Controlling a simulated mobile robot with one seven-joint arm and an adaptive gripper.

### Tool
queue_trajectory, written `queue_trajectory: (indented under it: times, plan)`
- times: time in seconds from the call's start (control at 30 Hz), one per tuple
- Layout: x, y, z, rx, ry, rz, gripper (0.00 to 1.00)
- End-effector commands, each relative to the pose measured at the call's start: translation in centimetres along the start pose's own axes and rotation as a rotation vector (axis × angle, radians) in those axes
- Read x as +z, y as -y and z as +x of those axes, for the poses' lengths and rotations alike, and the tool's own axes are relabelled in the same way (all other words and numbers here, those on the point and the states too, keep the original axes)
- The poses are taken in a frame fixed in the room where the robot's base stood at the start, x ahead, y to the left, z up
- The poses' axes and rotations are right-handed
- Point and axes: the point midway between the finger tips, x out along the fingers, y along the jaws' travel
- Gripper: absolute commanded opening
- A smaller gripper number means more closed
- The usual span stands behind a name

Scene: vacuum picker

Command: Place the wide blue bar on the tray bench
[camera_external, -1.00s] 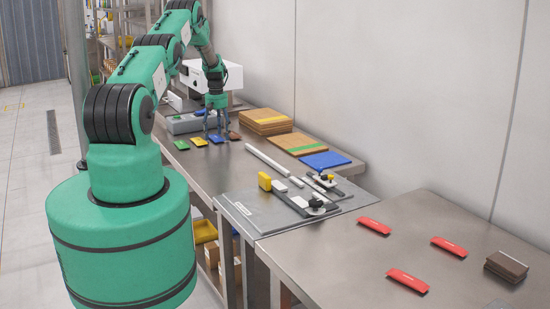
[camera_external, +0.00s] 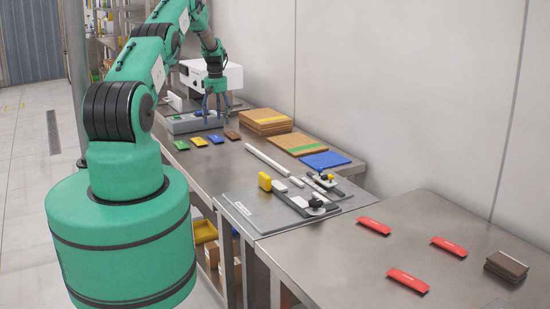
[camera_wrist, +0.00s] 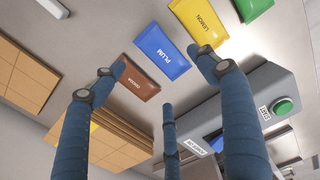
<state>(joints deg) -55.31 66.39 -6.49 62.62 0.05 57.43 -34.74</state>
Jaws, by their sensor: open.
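A wide blue bar marked PLUM (camera_wrist: 160,52) lies flat on the steel bench. It also shows in the external view (camera_external: 216,139), in a row of coloured bars. My gripper (camera_external: 215,117) is open and empty, above and behind the row near a grey box. In the wrist view its three blue fingers (camera_wrist: 165,88) are spread, with the blue bar beyond them and apart from them. Which surface is the tray bench is not labelled; the row's bench (camera_external: 240,172) and a nearer steel bench (camera_external: 335,260) both show.
Brown (camera_wrist: 138,80), yellow (camera_wrist: 197,20) and green (camera_wrist: 252,7) bars flank the blue one. The grey box (camera_wrist: 262,90) has a green button and something blue in it. Stacked brown boards (camera_external: 265,118) and a blue sheet (camera_external: 325,160) lie rightward. Red bars (camera_external: 407,281) lie on the nearer bench.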

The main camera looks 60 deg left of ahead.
Motion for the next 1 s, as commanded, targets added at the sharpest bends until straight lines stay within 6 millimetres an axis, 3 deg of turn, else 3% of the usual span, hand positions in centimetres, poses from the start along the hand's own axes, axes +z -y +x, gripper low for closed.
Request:
queue_trajectory:
  times: [0.2, 0.4, 1.0]
  plan:
    - [0.0, 0.0, -3.4, 0.000, 0.000, 0.000, 0.74]
    - [0.0, 0.0, -4.9, -0.001, 0.001, 0.000, 0.74]
    - [0.0, 0.0, -5.2, -0.001, 0.001, 0.000, 0.74]
